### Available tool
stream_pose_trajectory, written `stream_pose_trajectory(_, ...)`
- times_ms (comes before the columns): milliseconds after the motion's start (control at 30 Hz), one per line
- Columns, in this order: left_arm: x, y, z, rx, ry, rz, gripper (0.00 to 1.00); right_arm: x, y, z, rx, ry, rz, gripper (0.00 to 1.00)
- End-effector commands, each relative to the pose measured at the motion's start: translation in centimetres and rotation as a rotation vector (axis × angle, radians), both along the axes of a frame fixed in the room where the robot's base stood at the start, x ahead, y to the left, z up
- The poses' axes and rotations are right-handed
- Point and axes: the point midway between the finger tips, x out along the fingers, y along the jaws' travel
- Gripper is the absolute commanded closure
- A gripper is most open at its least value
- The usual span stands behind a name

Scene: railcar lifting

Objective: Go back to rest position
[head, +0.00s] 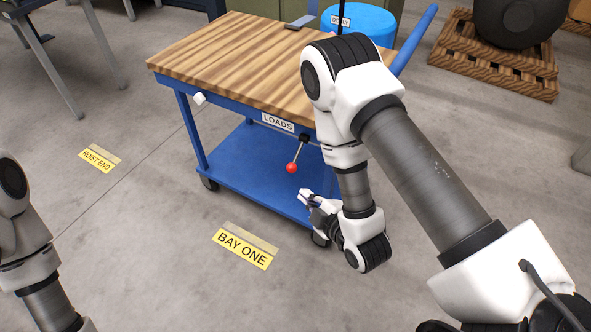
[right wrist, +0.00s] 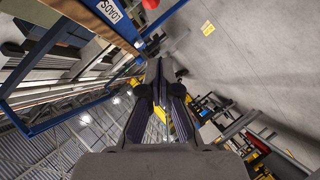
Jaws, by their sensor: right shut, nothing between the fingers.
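My right gripper (head: 308,197) hangs in front of the cart's lower shelf in the head view, below the lever with the red knob. It looks shut and holds nothing. In the right wrist view its fingers (right wrist: 160,68) come together at the tips with nothing between them. My right arm crosses the right half of the head view, bent down at the elbow. Part of my left arm shows at the left edge, but its gripper is outside the picture.
A blue cart (head: 245,168) with a wooden top (head: 232,62) stands ahead, close to my right arm. Its lever has a red knob (head: 292,168). A blue drum (head: 375,22) is behind it. A wooden pallet (head: 480,62) lies back right. Floor beside the "BAY ONE" label (head: 242,248) is clear.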

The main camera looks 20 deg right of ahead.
Motion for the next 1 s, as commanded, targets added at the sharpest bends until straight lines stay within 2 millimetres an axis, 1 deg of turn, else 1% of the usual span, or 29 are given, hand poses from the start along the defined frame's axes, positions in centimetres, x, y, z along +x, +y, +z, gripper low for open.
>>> stream_pose_trajectory(167,0.0,0.0,0.1,0.0,0.0,0.0,0.42,0.0,0.0,0.1,0.0,0.0,0.0,1.0)
stream_pose_trajectory(233,0.0,0.0,0.9,0.0,0.001,0.0,0.42,-0.1,0.0,0.7,0.0,0.004,-0.001,1.0)
stream_pose_trajectory(267,0.0,0.0,1.5,0.0,0.001,0.0,0.42,-0.2,-0.1,1.2,0.001,0.008,-0.003,1.0)
stream_pose_trajectory(333,0.0,0.0,3.5,0.0,0.0,0.0,0.42,-0.5,-0.5,2.6,0.004,0.022,-0.014,1.0)
stream_pose_trajectory(367,0.0,0.0,4.5,0.0,0.0,0.0,0.42,-0.8,-0.7,3.3,0.004,0.031,-0.022,1.0)
stream_pose_trajectory(400,0.0,0.0,6.0,0.0,0.0,0.0,0.42,-1.4,-1.2,3.8,0.003,0.073,-0.038,1.0)
stream_pose_trajectory(433,0.0,0.0,7.2,0.0,0.0,0.0,0.42,-2.2,-1.7,3.7,0.018,0.137,-0.061,1.0)
stream_pose_trajectory(467,0.0,0.0,8.3,0.0,0.0,0.0,0.42,-3.3,-2.1,3.1,0.052,0.227,-0.098,1.0)
stream_pose_trajectory(500,0.0,0.0,9.3,0.0,-0.001,0.0,0.42,-5.1,-2.7,1.8,0.11,0.357,-0.161,1.0)
stream_pose_trajectory(567,0.0,0.0,10.1,0.0,-0.001,0.0,0.42,-8.1,-3.4,-0.2,0.206,0.544,-0.279,1.0)
stream_pose_trajectory(600,0.0,0.0,10.5,0.0,-0.001,0.0,0.42,-10.3,-3.8,-1.3,0.269,0.666,-0.373,1.0)
stream_pose_trajectory(667,0.0,0.0,10.6,0.0,0.0,0.0,0.42,-13.8,-4.1,-3.0,0.358,0.838,-0.533,1.0)
stream_pose_trajectory(700,0.0,0.0,10.4,0.0,0.0,0.0,0.42,-15.9,-4.3,-3.9,0.408,0.936,-0.645,1.0)
stream_pose_trajectory(733,0.0,0.0,10.1,0.0,0.0,0.0,0.42,-17.4,-4.3,-4.6,0.439,1.0,-0.727,1.0)
stream_pose_trajectory(800,0.0,0.0,10.0,0.0,0.001,0.0,0.42,-20.1,-4.3,-5.0,0.495,1.107,-0.896,1.0)
stream_pose_trajectory(833,0.0,0.0,10.0,0.0,0.001,0.0,0.42,-20.8,-4.3,-5.0,0.512,1.135,-0.95,1.0)
stream_pose_trajectory(900,0.0,0.0,10.0,0.0,0.001,0.0,0.42,-21.6,-4.3,-5.0,0.541,1.156,-1.022,1.0)
stream_pose_trajectory(1000,0.0,0.0,10.0,0.0,0.001,0.0,0.42,-21.6,-4.3,-5.0,0.548,1.156,-1.034,1.0)
